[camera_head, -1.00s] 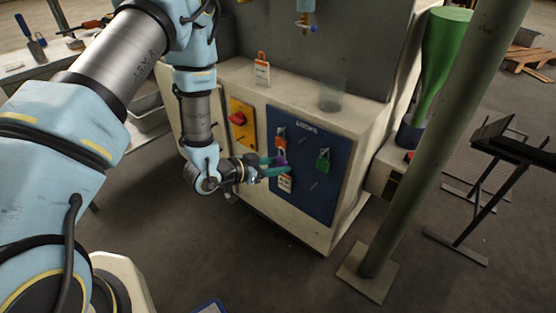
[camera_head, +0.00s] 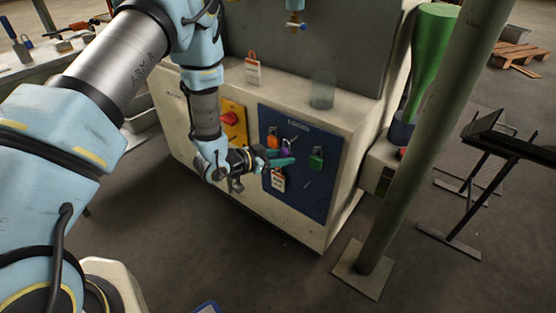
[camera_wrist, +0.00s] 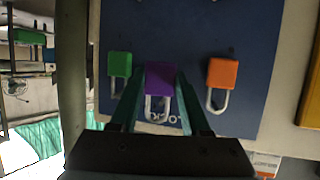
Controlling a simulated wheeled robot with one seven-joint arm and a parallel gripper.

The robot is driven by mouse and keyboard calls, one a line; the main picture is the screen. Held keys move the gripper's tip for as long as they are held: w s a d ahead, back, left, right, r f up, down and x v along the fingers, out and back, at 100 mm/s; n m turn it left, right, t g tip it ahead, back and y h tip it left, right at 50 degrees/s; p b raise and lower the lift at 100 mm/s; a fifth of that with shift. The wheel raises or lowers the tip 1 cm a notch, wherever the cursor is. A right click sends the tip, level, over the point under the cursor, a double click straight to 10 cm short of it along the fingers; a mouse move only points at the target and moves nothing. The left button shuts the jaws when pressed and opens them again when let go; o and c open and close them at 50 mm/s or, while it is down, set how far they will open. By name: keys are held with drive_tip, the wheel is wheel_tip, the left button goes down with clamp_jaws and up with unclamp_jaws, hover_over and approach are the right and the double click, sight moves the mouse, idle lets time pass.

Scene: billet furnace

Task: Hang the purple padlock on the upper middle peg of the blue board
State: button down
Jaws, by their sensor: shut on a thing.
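The purple padlock (camera_wrist: 160,78) is between the teal fingers of my gripper (camera_wrist: 160,88), which are shut on its body. In the wrist view, which is upside down to the head view, its silver shackle points toward the board's white lettering. In the head view the purple padlock (camera_head: 287,151) is partly covered by my gripper (camera_head: 284,162) at the upper part of the blue board (camera_head: 318,197). It is between the orange and green padlocks. The upper middle peg is not clearly visible, and I cannot tell whether the shackle is around it.
An orange padlock (camera_head: 272,138) and a green padlock (camera_head: 316,158) hang on either side. A yellow plate with a red knob (camera_head: 232,119) is left of the board. A green post (camera_head: 430,135) stands right of the cabinet.

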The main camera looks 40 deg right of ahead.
drive_tip(key=shift+w+d+f, duration=0.1)
drive_tip(key=shift+w+d, duration=0.1)
drive_tip(key=shift+d, duration=0.55)
drive_tip(key=shift+w+d+f, duration=0.1)
drive_tip(key=shift+w+d, duration=0.05)
drive_tip(key=shift+d, duration=0.55)
drive_tip(key=shift+w+d+f+b, duration=0.2)
drive_tip(key=shift+d+f+b, duration=0.1)
drive_tip(key=shift+d+b, duration=0.35)
drive_tip(key=shift+a, duration=0.1)
drive_tip(key=shift+c, duration=2.2)
unclamp_jaws()
drive_tip(key=shift+o, duration=0.7)
drive_tip(key=shift+w, duration=0.1)
drive_tip(key=shift+w+r, duration=0.1)
drive_tip(key=v, duration=1)
drive_tip(key=shift+s+a+b, duration=0.3)
drive_tip(key=shift+a+b, duration=0.05)
drive_tip(key=shift+a, duration=0.1)
